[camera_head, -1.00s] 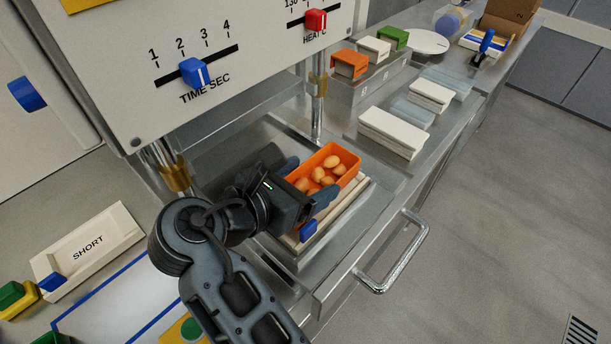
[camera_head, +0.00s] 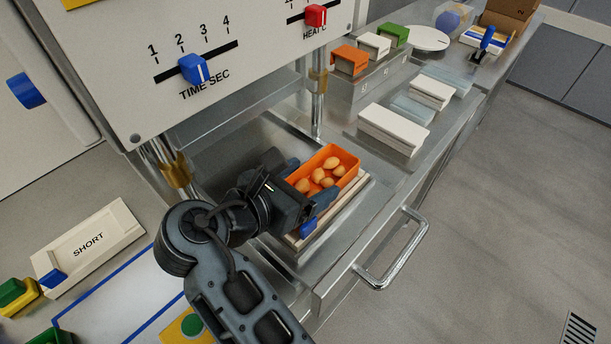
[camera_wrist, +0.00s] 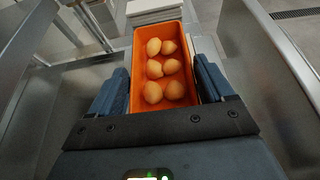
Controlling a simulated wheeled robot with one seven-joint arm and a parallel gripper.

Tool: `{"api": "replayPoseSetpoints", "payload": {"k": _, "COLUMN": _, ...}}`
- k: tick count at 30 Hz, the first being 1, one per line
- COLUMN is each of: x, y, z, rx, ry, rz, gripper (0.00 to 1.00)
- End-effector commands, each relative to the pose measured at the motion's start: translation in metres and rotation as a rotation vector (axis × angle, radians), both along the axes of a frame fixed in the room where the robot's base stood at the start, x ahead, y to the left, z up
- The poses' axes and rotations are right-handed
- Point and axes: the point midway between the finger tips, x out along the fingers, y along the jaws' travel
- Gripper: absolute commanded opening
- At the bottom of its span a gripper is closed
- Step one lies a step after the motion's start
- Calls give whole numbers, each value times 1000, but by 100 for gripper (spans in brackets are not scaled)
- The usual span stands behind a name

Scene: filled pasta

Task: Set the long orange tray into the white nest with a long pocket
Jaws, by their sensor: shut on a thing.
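The long orange tray (camera_head: 347,158) holds several round filled pasta pieces (camera_head: 318,178). My gripper (camera_head: 307,181) is shut on the tray, with one blue-grey finger along each long side. In the wrist view the orange tray (camera_wrist: 176,40) lies between the two fingers (camera_wrist: 164,86), its far end reaching past them. A white nest (camera_head: 358,187) with a blue tab (camera_head: 308,228) lies at the tray, on the steel drawer. The tray is over or in this nest; I cannot tell whether its base is seated. The nest's pocket is hidden by the tray and gripper.
The drawer's handle (camera_head: 393,254) sticks out at the front. A white nest marked SHORT (camera_head: 90,240) lies at the left. A long white block (camera_head: 393,129) and orange, white and green blocks (camera_head: 350,60) stand behind right. The press panel (camera_head: 240,60) hangs above.

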Motion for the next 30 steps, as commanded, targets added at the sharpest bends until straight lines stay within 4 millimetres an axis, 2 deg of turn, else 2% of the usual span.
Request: {"api": "replayPoseSetpoints", "payload": {"k": 30, "x": 0, "y": 0, "z": -9, "rx": 1, "ry": -1, "rz": 0, "gripper": 43}}
